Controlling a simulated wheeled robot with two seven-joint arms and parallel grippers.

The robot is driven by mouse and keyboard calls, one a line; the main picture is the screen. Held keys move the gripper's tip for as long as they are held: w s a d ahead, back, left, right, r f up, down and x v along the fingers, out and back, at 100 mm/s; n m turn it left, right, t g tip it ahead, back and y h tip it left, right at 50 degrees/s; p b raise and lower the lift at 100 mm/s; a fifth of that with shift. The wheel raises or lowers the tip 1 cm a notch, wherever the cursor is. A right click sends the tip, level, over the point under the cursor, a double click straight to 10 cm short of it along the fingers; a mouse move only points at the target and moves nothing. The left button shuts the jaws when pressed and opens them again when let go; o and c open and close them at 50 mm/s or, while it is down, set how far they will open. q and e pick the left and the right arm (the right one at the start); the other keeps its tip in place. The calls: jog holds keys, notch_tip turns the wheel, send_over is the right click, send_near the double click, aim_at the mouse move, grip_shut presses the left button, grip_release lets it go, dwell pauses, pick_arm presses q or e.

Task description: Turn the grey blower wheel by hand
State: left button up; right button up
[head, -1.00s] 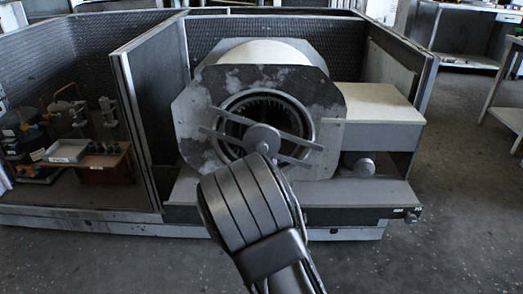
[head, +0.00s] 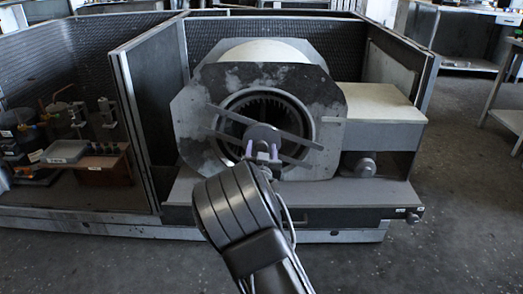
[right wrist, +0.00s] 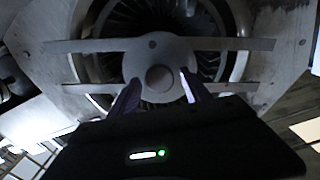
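The grey blower wheel (head: 268,105) is a ring of fins inside the round opening of the blower housing (head: 325,95). Its fins also show in the right wrist view (right wrist: 208,62). Two flat bars cross the opening and carry a round grey hub (head: 262,132), which covers the wheel's middle. My right gripper (head: 262,151) is in front of the lower part of the hub. In the right wrist view its two fingers (right wrist: 158,92) are apart, one on each side of the hub's small central knob (right wrist: 159,77). I cannot tell whether they touch it. My left gripper is not in view.
The housing stands on a grey bench (head: 330,193) between partition walls. A pale-topped box (head: 375,103) stands at its right, with a round knob (head: 365,167) below. A small brown table (head: 95,165) with equipment is at left. Floor at right is clear.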

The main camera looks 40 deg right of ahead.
grip_shut()
dwell(0.4)
dwell(0.4)
